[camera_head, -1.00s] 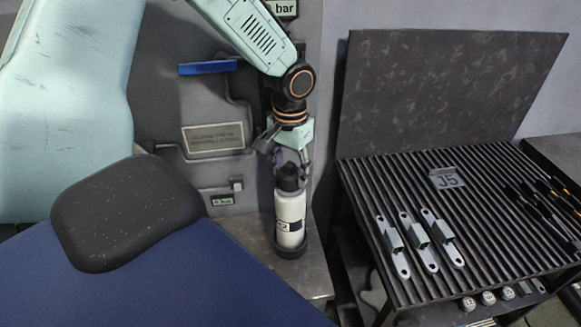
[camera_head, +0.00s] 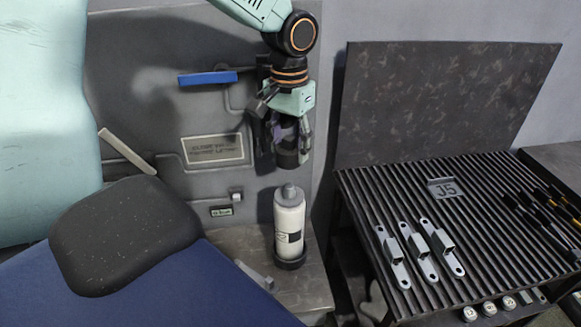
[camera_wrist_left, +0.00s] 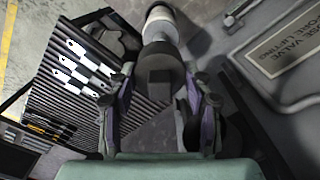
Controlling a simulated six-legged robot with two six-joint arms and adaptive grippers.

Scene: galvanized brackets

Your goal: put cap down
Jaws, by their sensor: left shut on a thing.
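My left gripper (camera_head: 284,128) is shut on a dark cap (camera_head: 287,160) and holds it in the air above the white bottle (camera_head: 289,222). The bottle stands upright in a dark round base on the grey ledge, with its grey neck bare. A clear gap shows between cap and bottle. In the left wrist view the cap (camera_wrist_left: 160,75) sits between the fingers, with the white bottle (camera_wrist_left: 160,22) beyond it. My right gripper is not in view.
A slatted table (camera_head: 362,190) at the right bears several grey brackets (camera_head: 420,255), a J5 plate (camera_head: 445,188) and dark tools. A dark panel (camera_head: 440,105) stands behind it. A blue handle (camera_head: 208,78) juts from the wall. The ledge (camera_head: 310,285) has bare room around the bottle.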

